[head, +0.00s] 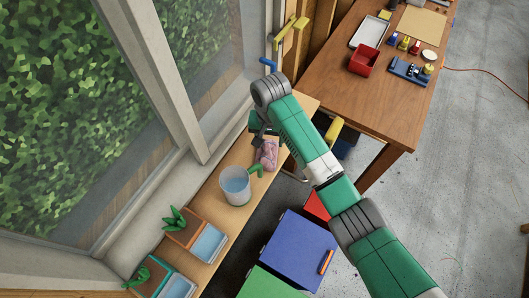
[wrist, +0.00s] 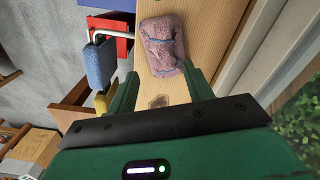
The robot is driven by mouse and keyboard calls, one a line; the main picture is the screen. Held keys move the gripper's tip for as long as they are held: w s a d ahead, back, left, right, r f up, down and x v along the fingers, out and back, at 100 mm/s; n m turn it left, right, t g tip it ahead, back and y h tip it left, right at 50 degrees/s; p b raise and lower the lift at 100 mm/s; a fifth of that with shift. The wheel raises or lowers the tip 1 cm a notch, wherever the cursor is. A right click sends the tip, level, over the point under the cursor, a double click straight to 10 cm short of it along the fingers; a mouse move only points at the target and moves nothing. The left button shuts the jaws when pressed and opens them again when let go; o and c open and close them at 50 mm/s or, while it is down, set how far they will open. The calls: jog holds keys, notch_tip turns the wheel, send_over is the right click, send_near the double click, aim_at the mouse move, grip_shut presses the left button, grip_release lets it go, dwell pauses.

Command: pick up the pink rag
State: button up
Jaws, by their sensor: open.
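The pink rag (head: 267,153) lies bunched on the narrow wooden sill shelf under the window. In the wrist view the rag (wrist: 162,45) is a mottled pink pad with blue-grey lines, lying flat on the wood just beyond the fingertips. My gripper (head: 261,137) is above the shelf beside the rag, partly hidden by my arm in the head view. In the wrist view the gripper (wrist: 159,72) is open, its two green fingers apart with bare wood between them. The right fingertip shows close to the rag's edge; whether it touches I cannot tell.
Planters (head: 185,228) stand farther along. The window frame (head: 190,110) borders the shelf. A blue box (head: 298,250) is below. A wooden table (head: 375,95) holds trays and small items.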

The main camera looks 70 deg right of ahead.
aim_at(267, 149)
jog(key=f, duration=0.6)
jog(key=shift+w+d+f, duration=0.1)
jog(key=shift+w+f, duration=0.1)
jog(key=shift+w, duration=0.15)
jog(key=shift+c, duration=0.4)
grip_shut()
notch_tip(267, 149, up, 10)
